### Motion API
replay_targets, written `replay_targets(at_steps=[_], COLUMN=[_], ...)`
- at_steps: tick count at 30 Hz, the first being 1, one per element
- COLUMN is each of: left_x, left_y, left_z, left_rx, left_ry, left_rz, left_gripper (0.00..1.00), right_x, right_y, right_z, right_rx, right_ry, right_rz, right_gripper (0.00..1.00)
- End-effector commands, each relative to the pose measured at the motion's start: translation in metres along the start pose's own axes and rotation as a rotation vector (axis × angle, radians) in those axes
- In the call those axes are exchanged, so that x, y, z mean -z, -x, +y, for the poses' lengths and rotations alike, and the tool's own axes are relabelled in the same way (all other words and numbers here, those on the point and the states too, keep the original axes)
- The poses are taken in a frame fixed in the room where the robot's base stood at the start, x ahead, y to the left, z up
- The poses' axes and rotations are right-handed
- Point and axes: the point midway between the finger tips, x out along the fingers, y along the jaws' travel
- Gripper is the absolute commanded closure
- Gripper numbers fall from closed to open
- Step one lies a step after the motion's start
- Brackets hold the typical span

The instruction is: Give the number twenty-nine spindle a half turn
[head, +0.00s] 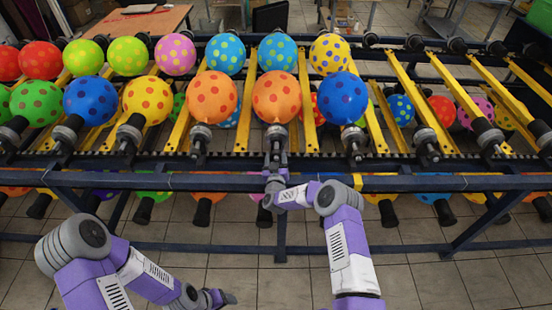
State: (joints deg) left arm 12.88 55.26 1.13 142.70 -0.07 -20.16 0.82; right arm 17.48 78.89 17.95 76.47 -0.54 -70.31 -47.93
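A row of spindles with grey collars and dark stems lines the near side of the rack, several carrying polka-dot balloons. No number is readable, so I cannot tell which spindle is twenty-nine. My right gripper (275,158) is raised at the spindle (277,136) under an orange dotted balloon (278,97), right at its lower stem. The gripper overlaps the stem, and I cannot tell whether its fingers are closed on it. My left gripper (224,297) is low at the bottom, away from the spindles; its finger gap is unclear.
A neighbouring spindle (200,136) under another orange balloon stands to the left, and one (353,142) under a blue balloon to the right. A dark blue rail (130,181) runs along the near side. More balloons hang below. Tiled floor (430,285) is open in front.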

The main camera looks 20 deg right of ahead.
Motion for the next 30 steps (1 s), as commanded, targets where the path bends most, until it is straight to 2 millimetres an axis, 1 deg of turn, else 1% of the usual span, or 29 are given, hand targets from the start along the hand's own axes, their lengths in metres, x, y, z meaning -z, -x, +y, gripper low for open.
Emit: replay_targets(at_steps=[1,6,8,14,20,26,30], left_x=[0.0,0.0,0.0,0.0,0.001,0.001,0.002], left_y=[0.0,0.0,0.0,-0.002,-0.012,-0.03,-0.047], left_z=[0.0,0.0,0.0,-0.001,-0.004,-0.011,-0.018], left_rx=[0.0,0.0,0.0,0.0,0.0,0.0,0.0], left_ry=[0.0,0.0,0.0,0.0,0.0,0.0,0.0], left_rz=[0.0,0.0,0.0,0.0,0.0,0.0,0.0], left_gripper=[0.29,0.29,0.29,0.29,0.29,0.29,0.29], right_x=[0.0,0.0,0.0,0.0,-0.001,-0.003,-0.004], right_y=[0.0,0.0,0.0,0.0,-0.001,-0.001,-0.001], right_z=[0.0,0.0,0.0,0.0,0.0,0.001,0.001], right_rx=[0.0,0.0,0.0,0.0,0.0,-0.001,-0.002], right_ry=[0.0,0.0,0.0,-0.012,-0.082,-0.226,-0.355], right_rz=[0.0,0.0,0.0,0.001,0.002,0.004,0.003], right_gripper=[0.5,0.76,0.85,0.85,0.85,0.85,0.85])
